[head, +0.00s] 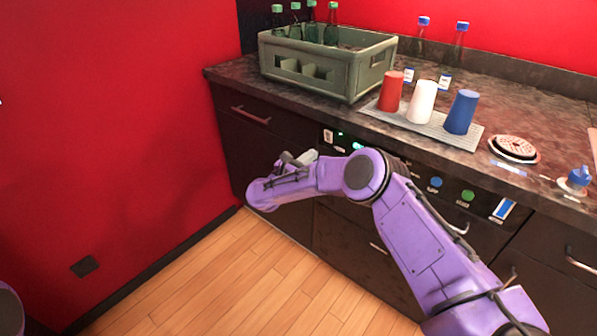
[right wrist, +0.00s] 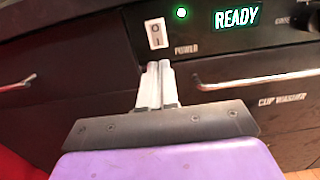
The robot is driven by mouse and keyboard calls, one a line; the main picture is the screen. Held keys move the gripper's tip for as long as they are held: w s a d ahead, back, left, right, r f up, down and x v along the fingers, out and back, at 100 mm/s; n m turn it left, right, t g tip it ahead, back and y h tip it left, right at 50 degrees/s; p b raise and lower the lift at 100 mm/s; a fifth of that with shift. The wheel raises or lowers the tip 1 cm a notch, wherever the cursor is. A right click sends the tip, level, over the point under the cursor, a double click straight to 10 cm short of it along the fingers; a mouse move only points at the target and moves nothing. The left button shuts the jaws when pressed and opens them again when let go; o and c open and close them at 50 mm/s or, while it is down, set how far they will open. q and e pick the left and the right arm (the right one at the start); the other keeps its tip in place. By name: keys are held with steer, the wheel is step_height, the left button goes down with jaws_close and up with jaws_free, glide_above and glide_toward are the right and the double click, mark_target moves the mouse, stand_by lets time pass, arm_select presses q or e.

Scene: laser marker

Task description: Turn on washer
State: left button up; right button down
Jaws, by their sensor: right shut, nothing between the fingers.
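The washer's control panel (right wrist: 205,30) is a black strip set in the counter front. In the right wrist view it has a white rocker switch (right wrist: 156,33) labelled POWER, a lit green lamp (right wrist: 181,12) and a lit display (right wrist: 237,18) reading READY. A label CUP WASHER (right wrist: 282,99) is on the drawer front below. My right gripper (right wrist: 158,66) is shut and empty, its fingertips just below the switch; whether they touch the panel I cannot tell. In the head view the switch (head: 327,136) shows just above my right gripper (head: 311,155). My left gripper is out of view.
A green crate (head: 330,77) with bottles stands at the counter's left end. Red (head: 391,92), white (head: 421,102) and blue (head: 461,112) cups stand on a grey mat (head: 371,109). Drawer handles (head: 251,115) stick out from the front. The wooden floor (head: 240,275) is clear.

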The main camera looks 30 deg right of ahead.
steer(key=v, duration=0.7)
steer(key=shift+w+f+b, duration=0.15)
steer(key=shift+f+b, duration=0.2)
steer(key=shift+f, duration=0.05)
steer(key=shift+a, duration=0.1)
